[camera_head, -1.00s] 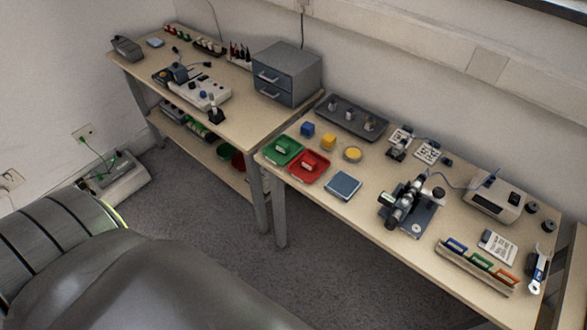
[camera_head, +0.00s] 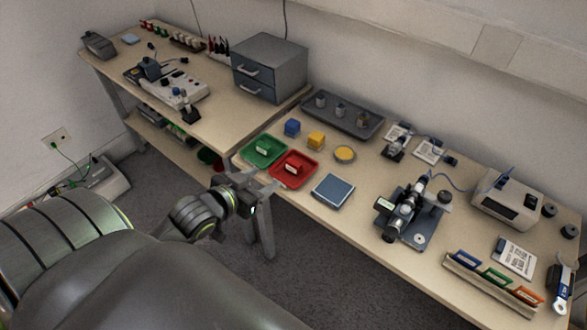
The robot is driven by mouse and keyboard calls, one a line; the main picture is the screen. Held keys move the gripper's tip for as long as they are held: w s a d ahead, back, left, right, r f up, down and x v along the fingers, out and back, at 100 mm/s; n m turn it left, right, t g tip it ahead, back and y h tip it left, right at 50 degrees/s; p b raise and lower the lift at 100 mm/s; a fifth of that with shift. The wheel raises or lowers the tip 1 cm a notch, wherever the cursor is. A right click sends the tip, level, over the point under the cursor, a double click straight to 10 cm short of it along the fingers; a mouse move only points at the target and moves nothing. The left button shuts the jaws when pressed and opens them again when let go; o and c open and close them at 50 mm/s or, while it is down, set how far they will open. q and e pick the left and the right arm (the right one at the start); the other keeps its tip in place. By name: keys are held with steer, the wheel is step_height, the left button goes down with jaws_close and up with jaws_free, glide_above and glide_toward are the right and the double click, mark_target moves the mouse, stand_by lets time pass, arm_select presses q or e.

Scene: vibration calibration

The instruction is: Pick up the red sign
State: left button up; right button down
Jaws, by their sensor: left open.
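A red tray (camera_head: 312,177) lies near the left front edge of the right table. A small red sign with a white face (camera_head: 293,168) stands in it. My left gripper (camera_head: 252,184) is open and empty. In the picture it shows just left of and below the red tray, by the table's front edge; its exact height is unclear. My right gripper is not in view.
A green tray (camera_head: 280,158) with a small labelled piece is left of the red one. A blue pad (camera_head: 333,190), a blue cube (camera_head: 292,127), a yellow cube (camera_head: 316,140) and a yellow disc (camera_head: 344,154) are near. A microscope (camera_head: 408,212) stands further right.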

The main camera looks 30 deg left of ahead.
mark_target(293, 163)
arm_select(q)
steer(key=x, duration=1.1)
steer(key=shift+w+a+f+b, duration=0.1)
steer(key=shift+w+f+b, duration=0.1)
steer(key=shift+b, duration=0.15)
steer(key=x, duration=0.4)
steer(key=shift+w+f, duration=0.3)
steer(key=c, duration=0.7)
